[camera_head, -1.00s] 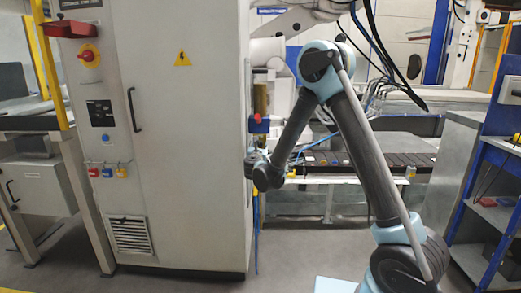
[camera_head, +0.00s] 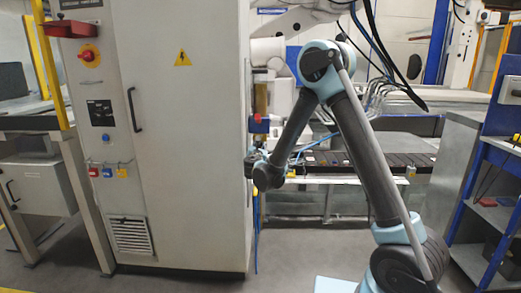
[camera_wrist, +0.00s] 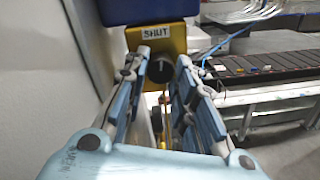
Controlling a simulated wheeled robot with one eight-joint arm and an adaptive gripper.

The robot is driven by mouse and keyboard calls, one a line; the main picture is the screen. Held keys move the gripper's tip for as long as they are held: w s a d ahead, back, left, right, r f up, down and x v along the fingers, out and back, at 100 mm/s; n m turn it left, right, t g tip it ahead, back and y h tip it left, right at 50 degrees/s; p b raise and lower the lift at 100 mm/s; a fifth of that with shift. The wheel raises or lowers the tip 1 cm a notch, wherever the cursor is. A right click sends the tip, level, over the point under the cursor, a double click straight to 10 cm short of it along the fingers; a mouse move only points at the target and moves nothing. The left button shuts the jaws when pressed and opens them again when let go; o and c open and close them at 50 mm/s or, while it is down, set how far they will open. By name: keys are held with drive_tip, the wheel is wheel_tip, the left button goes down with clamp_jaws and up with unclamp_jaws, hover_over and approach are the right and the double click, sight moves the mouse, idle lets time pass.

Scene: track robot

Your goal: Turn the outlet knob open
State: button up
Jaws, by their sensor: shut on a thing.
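In the wrist view a dark round knob (camera_wrist: 161,72) sits at the lower front of a yellow block (camera_wrist: 185,44). A label reading SHUT (camera_wrist: 155,32) is on the block above the knob. My gripper (camera_wrist: 162,60) has one finger on each side of the knob and is shut on it. The fingers hide parts of the knob's sides, and its turn angle is hard to tell. In the head view my gripper (camera_head: 251,165) is at the cabinet's right side, below a small red and blue unit (camera_head: 259,124). The knob is too small to make out there.
A tall grey cabinet (camera_head: 190,140) stands close to the left of my gripper. Blue hoses (camera_head: 256,235) hang below it. A dark conveyor bed (camera_head: 385,160) lies behind and to the right. A blue shelf rack (camera_head: 490,200) stands at the far right.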

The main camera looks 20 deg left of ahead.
drive_tip(key=m, duration=0.4)
drive_tip(key=shift+w+d, duration=0.1)
drive_tip(key=shift+d, duration=0.1)
clamp_jaws()
drive_tip(key=m, duration=0.8)
drive_tip(key=shift+m+g+y, duration=0.3)
drive_tip(key=shift+m, duration=1.4)
drive_tip(key=o, duration=1.1)
unclamp_jaws()
drive_tip(key=shift+c, duration=0.2)
drive_tip(key=shift+a, duration=0.1)
